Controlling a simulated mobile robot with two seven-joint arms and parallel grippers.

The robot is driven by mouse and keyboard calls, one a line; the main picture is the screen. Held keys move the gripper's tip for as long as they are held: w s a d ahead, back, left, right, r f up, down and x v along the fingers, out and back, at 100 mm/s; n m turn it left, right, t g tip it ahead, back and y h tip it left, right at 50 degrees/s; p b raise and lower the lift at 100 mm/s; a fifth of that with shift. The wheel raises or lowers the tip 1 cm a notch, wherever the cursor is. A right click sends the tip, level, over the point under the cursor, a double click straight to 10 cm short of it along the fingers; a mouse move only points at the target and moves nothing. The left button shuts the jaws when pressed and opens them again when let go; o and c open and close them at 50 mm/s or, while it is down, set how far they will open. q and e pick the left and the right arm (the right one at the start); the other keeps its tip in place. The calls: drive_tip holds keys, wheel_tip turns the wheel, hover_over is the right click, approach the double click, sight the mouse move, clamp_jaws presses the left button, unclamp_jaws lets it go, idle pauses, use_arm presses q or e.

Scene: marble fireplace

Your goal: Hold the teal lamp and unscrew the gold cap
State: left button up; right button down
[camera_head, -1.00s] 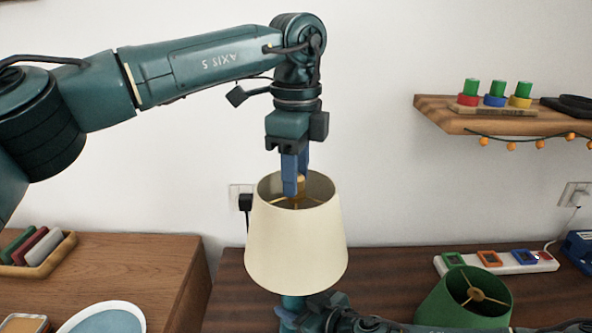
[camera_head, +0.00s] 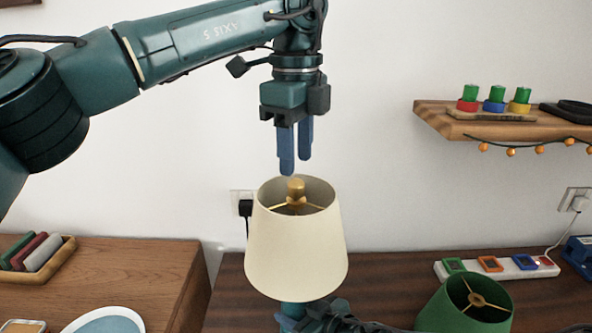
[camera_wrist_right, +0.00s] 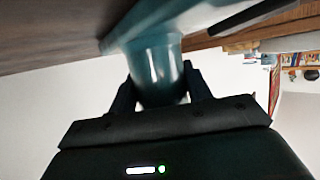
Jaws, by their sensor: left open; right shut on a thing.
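The teal lamp (camera_head: 293,309) stands on the dark wooden table and carries a cream shade (camera_head: 296,251). Its glossy teal body also shows in the right wrist view (camera_wrist_right: 156,72). The gold cap (camera_head: 296,187) sits at the top centre of the shade's gold spokes. My left gripper (camera_head: 296,166) is open and empty, pointing down, just above the cap and apart from it. My right gripper (camera_wrist_right: 160,92) is shut on the lamp's teal body below the shade. In the head view the shade and frame edge hide part of the lamp's base.
A green shade (camera_head: 466,303) lies tilted on the table at right. Behind it is a white power strip (camera_head: 512,267) with coloured squares. A wooden shelf (camera_head: 470,123) holds coloured pegs. At left a cabinet (camera_head: 130,265) bears a tray of blocks (camera_head: 38,262) and an oval dish (camera_head: 105,321).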

sight(296, 180)
use_arm(q)
drive_tip(key=m, duration=0.6)
drive_tip(key=shift+r, duration=0.4)
drive_tip(key=m, duration=0.3)
drive_tip(key=r+m, duration=0.1)
drive_tip(key=m, duration=0.2)
drive_tip(key=shift+m, duration=0.3)
drive_tip(key=m, duration=0.6)
drive_tip(key=shift+r, duration=0.35)
drive_tip(key=m, duration=0.7)
drive_tip(key=shift+r, duration=0.35)
drive_tip(key=shift+f, duration=4)
clamp_jaws()
